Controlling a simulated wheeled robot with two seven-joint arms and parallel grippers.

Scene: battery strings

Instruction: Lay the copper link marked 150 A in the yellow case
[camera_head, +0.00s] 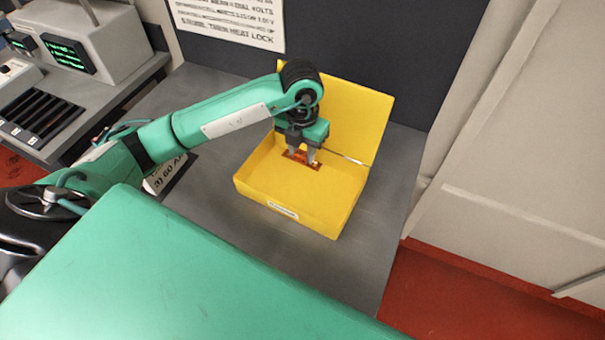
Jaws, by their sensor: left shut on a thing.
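The yellow case (340,216) stands open on a grey bench, with its lid (352,110) raised at the back. My left gripper (301,160) reaches down inside the case, toward its back left. It is shut on a copper link (317,166), an orange-brown flat piece that shows on both sides of the fingers. I cannot tell whether the link touches the case floor. Its marking is too small to read. My right gripper is not in view.
A white box marked 60 A (163,176) stands left of the case, partly behind my left arm. Black slots (33,118) and grey instruments with green displays (70,54) stand at far left. The grey bench (385,215) is clear right of the case.

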